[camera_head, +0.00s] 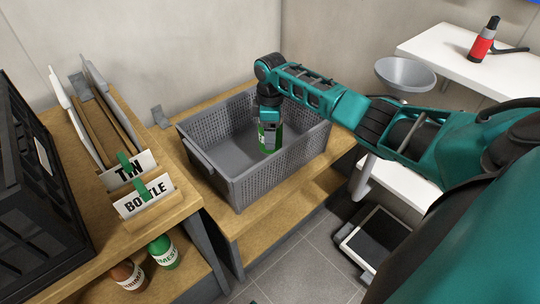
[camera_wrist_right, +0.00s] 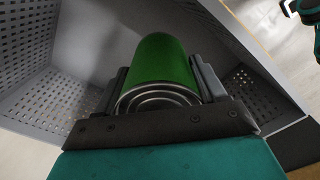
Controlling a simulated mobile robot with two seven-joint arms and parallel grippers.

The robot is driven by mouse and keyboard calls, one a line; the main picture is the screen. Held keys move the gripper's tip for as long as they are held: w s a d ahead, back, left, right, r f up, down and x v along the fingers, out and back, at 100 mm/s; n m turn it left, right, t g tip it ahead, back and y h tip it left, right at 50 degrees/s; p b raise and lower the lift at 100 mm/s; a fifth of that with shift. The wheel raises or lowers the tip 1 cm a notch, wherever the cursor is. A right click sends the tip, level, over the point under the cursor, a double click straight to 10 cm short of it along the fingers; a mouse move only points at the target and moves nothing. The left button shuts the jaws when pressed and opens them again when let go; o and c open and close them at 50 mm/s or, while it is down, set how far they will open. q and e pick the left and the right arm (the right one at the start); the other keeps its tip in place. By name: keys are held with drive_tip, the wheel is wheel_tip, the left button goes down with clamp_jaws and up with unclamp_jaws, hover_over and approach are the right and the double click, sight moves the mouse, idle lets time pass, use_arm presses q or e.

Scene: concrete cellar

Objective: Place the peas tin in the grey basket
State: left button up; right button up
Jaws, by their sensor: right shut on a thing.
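The grey basket (camera_head: 231,188) stands on the wooden bench in the head view, with perforated walls and an empty floor. My right gripper (camera_head: 269,122) reaches down into the basket and is shut on a green tin (camera_head: 268,137), the peas tin as far as I can tell. The tin is inside the basket's outline; I cannot tell whether it touches the floor. In the right wrist view the green tin (camera_wrist_right: 165,62) sits between the fingers, its ringed metal end towards the camera, with basket walls (camera_wrist_right: 262,92) around it. My left gripper is not in view.
A wooden rack with TIN (camera_head: 128,170) and BOTTLE (camera_head: 144,195) cards stands left of the basket. A black crate (camera_head: 30,200) is at far left. Bottles (camera_head: 163,251) stand on a lower shelf. A white shelf at right holds a red bottle (camera_head: 482,45); a grey bowl (camera_head: 405,75) is nearby.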

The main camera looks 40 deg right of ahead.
sight(271, 152)
wheel_tip(271, 152, down, 3)
drive_tip(key=shift+f+b, duration=0.1)
drive_tip(key=shift+b, duration=0.25)
drive_tip(key=shift+f, duration=0.45)
wheel_tip(271, 152, down, 4)
drive_tip(key=shift+r+b, duration=0.2)
drive_tip(key=shift+b, duration=0.85)
drive_tip(key=shift+f, duration=0.25)
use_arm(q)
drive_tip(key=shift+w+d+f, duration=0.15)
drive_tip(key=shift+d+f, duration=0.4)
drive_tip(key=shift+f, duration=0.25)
use_arm(e)
drive_tip(key=o, duration=1)
drive_tip(key=shift+o, duration=0.2)
use_arm(q)
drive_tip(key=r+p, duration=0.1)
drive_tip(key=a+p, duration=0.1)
drive_tip(key=p, duration=0.1)
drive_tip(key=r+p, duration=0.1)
drive_tip(key=p, duration=0.1)
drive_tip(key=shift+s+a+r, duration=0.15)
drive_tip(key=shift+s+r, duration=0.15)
use_arm(e)
wheel_tip(271, 152, up, 12)
drive_tip(key=shift+r, duration=0.25)
